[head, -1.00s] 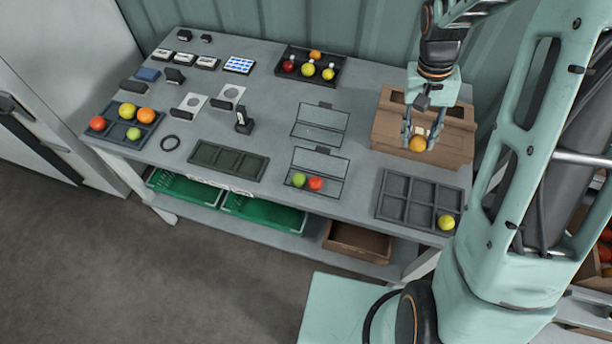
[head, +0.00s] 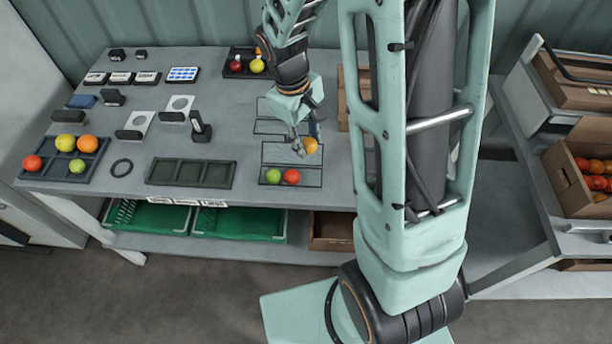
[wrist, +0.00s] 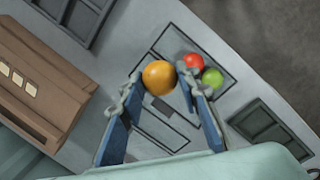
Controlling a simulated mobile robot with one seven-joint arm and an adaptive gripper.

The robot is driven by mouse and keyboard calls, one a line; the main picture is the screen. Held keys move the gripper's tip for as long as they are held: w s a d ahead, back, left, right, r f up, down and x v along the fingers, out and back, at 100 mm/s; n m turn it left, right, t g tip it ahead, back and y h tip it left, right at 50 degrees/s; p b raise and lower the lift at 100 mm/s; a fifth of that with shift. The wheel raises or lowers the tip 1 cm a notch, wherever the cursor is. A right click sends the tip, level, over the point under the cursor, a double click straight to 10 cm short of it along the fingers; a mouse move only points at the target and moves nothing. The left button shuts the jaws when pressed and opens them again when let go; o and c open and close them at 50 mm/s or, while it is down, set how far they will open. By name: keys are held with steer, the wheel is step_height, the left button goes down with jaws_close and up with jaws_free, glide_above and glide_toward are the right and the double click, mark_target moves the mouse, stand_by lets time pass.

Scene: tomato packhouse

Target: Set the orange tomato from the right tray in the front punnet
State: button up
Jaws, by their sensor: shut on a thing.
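My gripper (head: 306,146) is shut on the orange tomato (head: 311,145) and holds it above the table, over the back right part of the front punnet. The tomato also shows between the fingertips in the wrist view (wrist: 158,78). The front punnet (head: 318,166) is a clear, thin-edged box with a green tomato (head: 273,176) and a red tomato (head: 291,176) in its front left part. My arm partly covers the back punnet (head: 264,126). The right tray is hidden behind my own column in the head view; a dark tray (wrist: 75,18) shows at the top left of the wrist view.
A left tray (head: 100,150) holds several tomatoes. An empty dark tray (head: 190,173) lies left of the front punnet. A cardboard box (wrist: 40,85) stands beside the punnets in the wrist view. A side shelf (head: 540,190) with tomato boxes stands right.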

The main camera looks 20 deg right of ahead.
steer(key=f+n+b, duration=0.1)
steer(key=f, duration=0.1)
steer(key=s+f+n+b, duration=0.1)
steer(key=f+n+b, duration=0.1)
steer(key=s+f+n+b, duration=0.1)
steer(key=f, duration=0.1)
steer(key=shift+s+f+n+t, duration=0.2)
steer(key=shift+f+n+t, duration=0.1)
steer(key=shift+t, duration=0.1)
step_height(320, 180, down, 3)
steer(key=b, duration=0.3)
steer(key=shift+a, duration=0.1)
steer(key=shift+s+f+b, duration=0.15)
steer(key=shift+f+b, duration=0.1)
steer(key=shift+b, duration=0.1)
steer(key=shift+r, duration=0.1)
steer(key=shift+o, duration=0.4)
steer(key=shift+s+f, duration=0.1)
steer(key=shift+f, duration=0.1)
steer(key=o, duration=0.9)
steer(key=shift+o, duration=0.2)
steer(key=shift+r, duration=0.1)
steer(key=shift+c, duration=0.4)
